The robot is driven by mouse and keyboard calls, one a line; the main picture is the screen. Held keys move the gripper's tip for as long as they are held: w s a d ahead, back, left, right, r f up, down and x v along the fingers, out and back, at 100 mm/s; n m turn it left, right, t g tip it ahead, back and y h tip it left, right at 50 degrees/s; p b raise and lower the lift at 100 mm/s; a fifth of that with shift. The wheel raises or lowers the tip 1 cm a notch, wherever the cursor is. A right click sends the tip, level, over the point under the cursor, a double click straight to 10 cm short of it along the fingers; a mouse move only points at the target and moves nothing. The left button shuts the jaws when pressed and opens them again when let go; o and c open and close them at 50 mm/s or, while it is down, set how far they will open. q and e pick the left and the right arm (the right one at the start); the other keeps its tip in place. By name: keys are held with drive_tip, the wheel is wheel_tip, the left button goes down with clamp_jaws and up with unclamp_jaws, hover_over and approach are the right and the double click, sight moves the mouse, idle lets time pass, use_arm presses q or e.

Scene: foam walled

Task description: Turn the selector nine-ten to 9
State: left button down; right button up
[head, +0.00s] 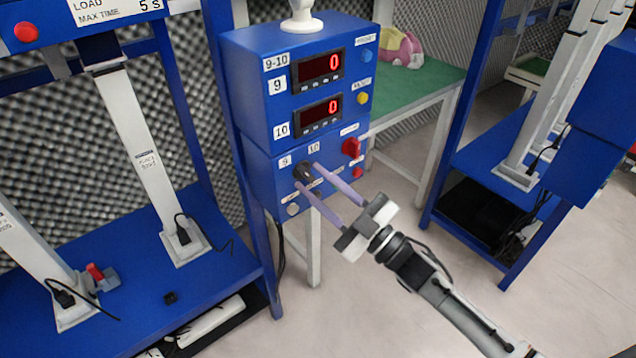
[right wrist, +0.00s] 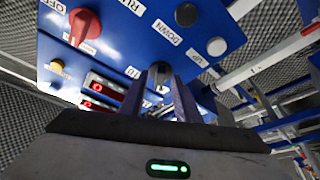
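The selector nine-ten is a dark knob (head: 303,171) on the lower front of the blue control box (head: 262,172), just under the labels 9 and 10. It also shows in the right wrist view (right wrist: 160,72), between my fingers. My right gripper (head: 307,175) is at the knob, with its two pale purple fingers apart, one on each side. The fingers (right wrist: 159,98) look open, with no clear contact on the knob. Which label the knob points to is hard to tell. My left gripper is not in view.
A red switch (head: 351,147) and a red button sit right of the knob; a pale button (head: 292,209) is below. Two displays (head: 319,68) read 0. A blue test frame (head: 210,120) stands close at left, a green-topped table (head: 420,90) behind at right.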

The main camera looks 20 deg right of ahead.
drive_tip(key=v, duration=1)
drive_tip(key=shift+b, duration=0.4)
drive_tip(key=shift+s+d+f, duration=0.1)
drive_tip(key=shift+s, duration=0.05)
